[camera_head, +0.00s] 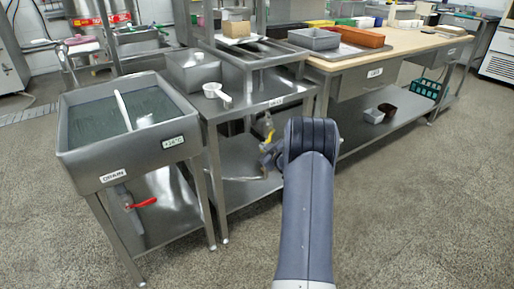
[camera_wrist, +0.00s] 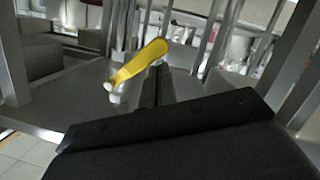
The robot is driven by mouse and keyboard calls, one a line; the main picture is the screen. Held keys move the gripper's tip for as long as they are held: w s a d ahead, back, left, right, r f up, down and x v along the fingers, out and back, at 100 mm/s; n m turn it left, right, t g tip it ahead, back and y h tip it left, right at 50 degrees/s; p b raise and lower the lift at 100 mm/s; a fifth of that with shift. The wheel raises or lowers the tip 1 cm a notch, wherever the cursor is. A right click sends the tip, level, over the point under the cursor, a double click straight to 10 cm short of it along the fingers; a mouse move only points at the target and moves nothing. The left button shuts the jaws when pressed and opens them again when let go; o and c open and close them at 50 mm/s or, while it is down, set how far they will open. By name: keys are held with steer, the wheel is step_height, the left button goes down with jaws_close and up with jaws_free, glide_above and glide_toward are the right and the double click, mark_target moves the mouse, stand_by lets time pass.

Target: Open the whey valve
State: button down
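A valve with a yellow lever handle (camera_head: 268,128) sits under the middle steel table, above its lower shelf. In the wrist view the yellow handle (camera_wrist: 138,64) is just ahead, tilted up to the right, with a pale valve body (camera_wrist: 116,93) at its lower left end. My gripper (camera_wrist: 165,122) shows as a dark block across the bottom of the wrist view, close below the handle; I see no contact. In the head view my arm's dark link hides most of the gripper.
A steel tank (camera_head: 128,120) labelled DRAIN stands at left, with a red-handled valve (camera_head: 140,203) beneath. The middle table (camera_head: 262,102) carries a metal box (camera_head: 193,72) and a white ladle (camera_head: 217,93). Table legs flank the yellow valve. Floor at right (camera_head: 420,210) is clear.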

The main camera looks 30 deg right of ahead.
steer(key=shift+d+f+p, duration=0.3)
steer(key=shift+d+f, duration=1.45)
steer(key=shift+d, duration=0.2)
steer(key=shift+w+f, duration=0.1)
